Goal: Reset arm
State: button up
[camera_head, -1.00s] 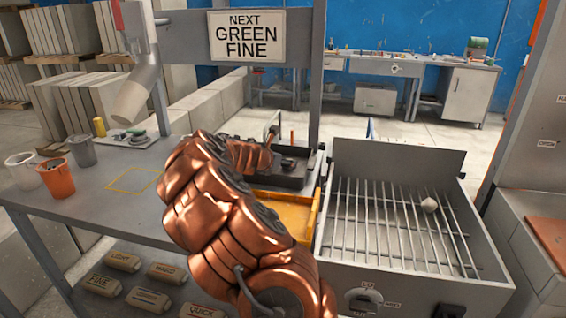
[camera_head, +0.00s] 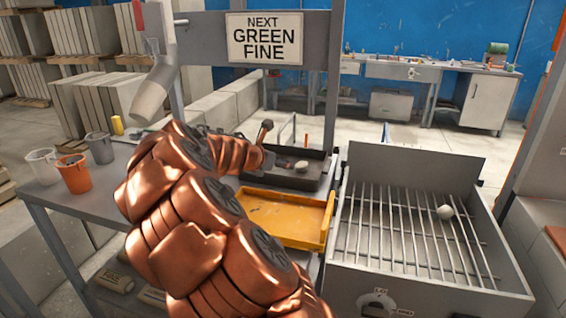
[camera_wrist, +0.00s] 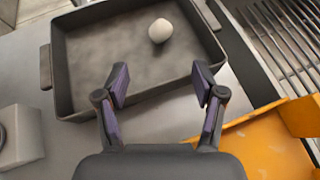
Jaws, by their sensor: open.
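My gripper (camera_wrist: 162,88) is open and empty in the wrist view, its two fingers apart above the near edge of a dark tray. The dark tray (camera_wrist: 75,90) holds one pale round lump (camera_wrist: 160,30) near its far side. In the head view my copper-coloured arm reaches to the dark tray (camera_head: 318,182), and my gripper's fingers there are too small to make out. A second pale lump (camera_head: 445,211) lies on the metal grate (camera_head: 400,240) at the right.
A yellow tray (camera_head: 285,220) lies in front of the dark tray, also at lower right in the wrist view. White, orange (camera_head: 74,174) and grey cups stand at the bench's left. A sign (camera_head: 265,40) reading "NEXT GREEN FINE" and a grey spout (camera_head: 155,90) hang above. Labelled bags lie below the bench.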

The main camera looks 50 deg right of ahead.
jog(key=shift+a+r, duration=0.1)
dwell(0.6)
jog(key=s+a+m+y+p, duration=0.3)
jog(key=s+a+m, duration=0.3)
jog(key=a, duration=0.9)
jog(key=s+a+m+g+y+p, duration=0.1)
jog(key=s+a+m+y, duration=0.4)
jog(key=s+a, duration=0.6)
jog(key=s+a+m+g+y+p, duration=0.1)
jog(key=s+a+m+y+p, duration=0.3)
jog(key=a, duration=1.5)
jog(key=s+m, duration=0.3)
jog(key=s, duration=0.2)
jog(key=shift+a+p, duration=0.3)
jog(key=shift+a, duration=0.1)
